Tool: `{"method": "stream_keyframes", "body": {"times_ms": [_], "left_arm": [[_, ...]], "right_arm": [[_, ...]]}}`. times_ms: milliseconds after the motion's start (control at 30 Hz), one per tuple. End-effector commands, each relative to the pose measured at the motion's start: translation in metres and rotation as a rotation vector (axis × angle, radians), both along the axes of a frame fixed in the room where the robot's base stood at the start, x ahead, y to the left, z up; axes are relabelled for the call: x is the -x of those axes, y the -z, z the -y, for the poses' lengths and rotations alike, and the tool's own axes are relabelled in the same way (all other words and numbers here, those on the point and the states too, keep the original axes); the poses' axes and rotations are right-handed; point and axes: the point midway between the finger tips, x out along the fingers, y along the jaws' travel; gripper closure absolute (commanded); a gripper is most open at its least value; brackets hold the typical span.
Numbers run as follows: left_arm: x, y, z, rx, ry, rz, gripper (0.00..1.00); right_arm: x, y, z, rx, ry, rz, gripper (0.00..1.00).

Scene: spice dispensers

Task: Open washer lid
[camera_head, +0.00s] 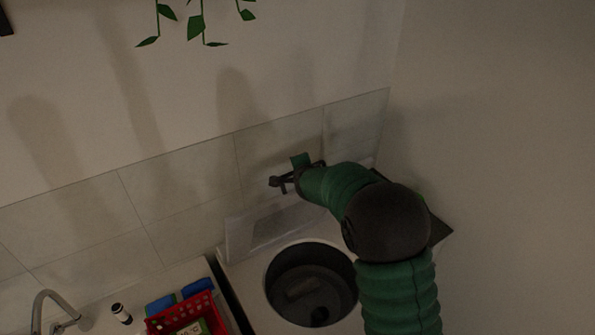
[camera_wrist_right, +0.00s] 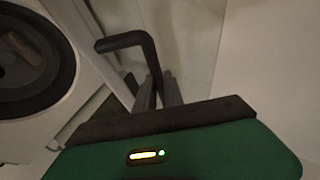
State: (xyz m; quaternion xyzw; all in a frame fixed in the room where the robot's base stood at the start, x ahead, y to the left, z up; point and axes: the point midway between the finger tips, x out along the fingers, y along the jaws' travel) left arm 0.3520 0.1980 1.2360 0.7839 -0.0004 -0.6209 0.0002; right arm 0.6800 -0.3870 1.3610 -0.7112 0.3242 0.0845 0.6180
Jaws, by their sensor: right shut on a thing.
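The white washer (camera_head: 237,270) stands at the lower middle of the head view. Its round top opening (camera_head: 312,283) is uncovered and shows a dark grey drum. The pale washer lid (camera_head: 268,227) stands raised behind the opening, close to the tiled wall. In the right wrist view the dark fingers (camera_wrist_right: 150,75) point away from me, and the drum opening (camera_wrist_right: 30,60) is at left. My left gripper is not in view.
A counter at lower left holds a faucet (camera_head: 42,310), a small dark bottle (camera_head: 121,313), blue items (camera_head: 197,287) and a red basket (camera_head: 178,316). The tiled wall (camera_head: 190,185) is close behind the lid. A plain wall (camera_head: 500,150) is on the right.

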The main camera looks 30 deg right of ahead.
Motion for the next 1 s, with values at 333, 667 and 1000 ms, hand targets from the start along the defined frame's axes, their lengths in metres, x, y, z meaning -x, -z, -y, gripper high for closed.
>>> {"method": "stream_keyframes", "body": {"times_ms": [333,667,1000], "left_arm": [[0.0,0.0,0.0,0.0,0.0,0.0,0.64],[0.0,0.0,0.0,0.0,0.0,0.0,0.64],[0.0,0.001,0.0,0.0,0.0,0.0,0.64]], "right_arm": [[0.0,0.006,-0.002,-0.005,-0.001,-0.009,1.0],[0.0,0.003,-0.001,-0.003,0.0,-0.006,0.78],[0.036,-0.026,-0.019,-0.002,-0.002,0.0,0.78]]}}
